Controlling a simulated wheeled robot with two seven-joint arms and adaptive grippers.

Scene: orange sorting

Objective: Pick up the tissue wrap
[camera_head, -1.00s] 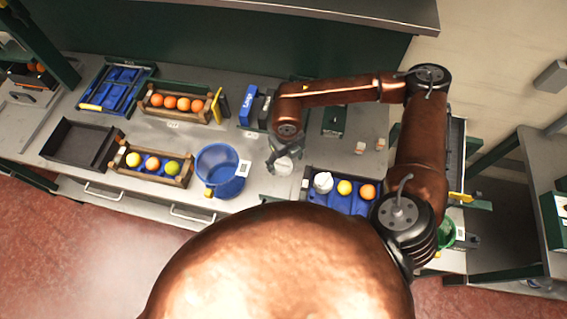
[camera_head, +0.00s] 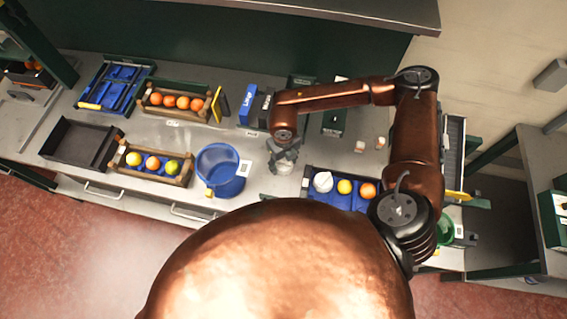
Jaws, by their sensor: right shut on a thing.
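My right gripper (camera_head: 284,156) points down over the workbench, between the blue bucket (camera_head: 232,181) and the crate with blue lining at right. It is shut on a small whitish thing, the tissue wrap (camera_head: 284,169), which shows just below the fingers and is partly hidden by them. I cannot tell whether it is clear of the bench top. Another white wrapped thing (camera_head: 323,181) sits in the blue-lined crate (camera_head: 309,194), beside a yellow fruit (camera_head: 344,187) and an orange (camera_head: 368,190). My left gripper is not in view.
A wooden crate of oranges (camera_head: 146,105), a crate with three mixed fruits (camera_head: 121,164) and an empty dark tray (camera_head: 66,148) stand at left. Blue and dark boxes (camera_head: 249,104) stand behind the gripper.

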